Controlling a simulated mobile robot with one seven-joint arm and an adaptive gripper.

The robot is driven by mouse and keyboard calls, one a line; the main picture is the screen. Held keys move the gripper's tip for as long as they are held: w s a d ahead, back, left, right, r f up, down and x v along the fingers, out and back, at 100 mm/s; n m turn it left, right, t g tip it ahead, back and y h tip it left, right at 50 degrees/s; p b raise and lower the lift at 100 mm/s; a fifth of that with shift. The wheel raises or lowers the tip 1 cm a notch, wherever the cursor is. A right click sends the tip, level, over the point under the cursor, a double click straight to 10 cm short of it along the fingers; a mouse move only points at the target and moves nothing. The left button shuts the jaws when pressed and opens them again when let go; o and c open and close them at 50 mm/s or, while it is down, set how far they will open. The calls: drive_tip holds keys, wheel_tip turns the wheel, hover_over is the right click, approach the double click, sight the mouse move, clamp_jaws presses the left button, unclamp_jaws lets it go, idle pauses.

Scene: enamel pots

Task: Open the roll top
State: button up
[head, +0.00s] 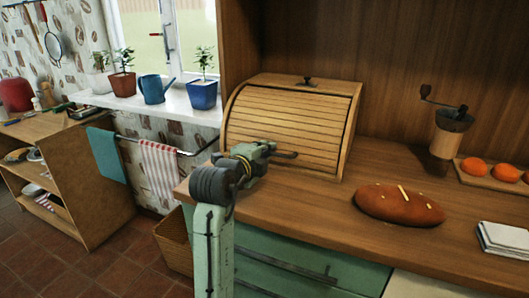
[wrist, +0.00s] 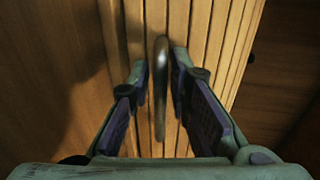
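The wooden roll-top bread box (head: 292,120) stands on the counter, its slatted roll top (head: 285,128) down over the front. A dark bar handle (head: 286,155) sticks out low on the slats. In the wrist view the handle (wrist: 161,88) lies between the two fingers of my gripper (wrist: 160,70). The fingers are apart, with slats showing on both sides of the handle. In the head view my gripper (head: 268,151) is at the front of the box; its fingertips are hard to make out. The contact of the fingers with the handle cannot be told.
A bread loaf (head: 400,204) lies on the wooden counter (head: 330,210), right of the box. A coffee grinder (head: 447,135) and a board with oranges (head: 489,172) are farther right.

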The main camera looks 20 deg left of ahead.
clamp_jaws()
idle(0.4)
drive_tip(key=shift+a, duration=0.1)
